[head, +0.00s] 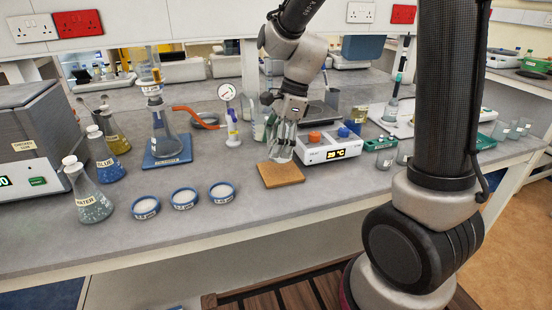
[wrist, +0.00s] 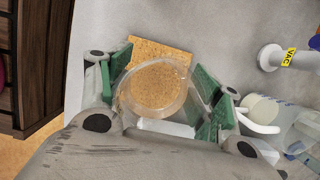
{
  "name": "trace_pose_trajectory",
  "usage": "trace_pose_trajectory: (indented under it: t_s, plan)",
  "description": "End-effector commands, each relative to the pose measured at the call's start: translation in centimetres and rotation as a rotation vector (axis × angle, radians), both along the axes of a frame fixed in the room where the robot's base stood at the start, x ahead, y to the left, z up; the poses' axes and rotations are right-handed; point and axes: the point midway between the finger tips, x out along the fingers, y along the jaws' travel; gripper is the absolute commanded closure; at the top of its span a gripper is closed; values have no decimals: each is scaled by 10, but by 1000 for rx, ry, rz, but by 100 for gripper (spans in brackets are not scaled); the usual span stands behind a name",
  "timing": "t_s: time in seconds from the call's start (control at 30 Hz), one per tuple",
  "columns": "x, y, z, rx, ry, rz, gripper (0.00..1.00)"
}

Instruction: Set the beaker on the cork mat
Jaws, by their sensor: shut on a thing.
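My gripper (head: 284,128) points down over the bench and is shut on a clear glass beaker (head: 281,151). The square cork mat (head: 283,178) lies on the bench near its front edge, with the beaker over its back part in the head view. In the wrist view my gripper's green-padded fingers (wrist: 162,88) flank the beaker (wrist: 150,103), and the cork mat (wrist: 160,47) shows through and beyond the glass. The beaker looks roughly upright. I cannot tell whether its base touches the mat.
A heater box with a display (head: 330,148) stands close right of the mat. A white vacuum gauge stand (head: 231,128) and a flask on a blue base (head: 167,146) are to the left. Several round dishes (head: 184,198) lie front left. Bench is clear between dishes and mat.

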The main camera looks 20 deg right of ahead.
Motion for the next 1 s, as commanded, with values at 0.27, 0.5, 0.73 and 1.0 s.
trace_pose_trajectory:
  t_s: [0.27,0.5,0.73,1.0]
  plan:
    - [-1,0,-31,0,3,1,67]
    - [0,0,-40,1,-1,0,67]
    - [0,0,-43,1,-1,1,31]
    - [0,0,-43,1,-1,1,13]
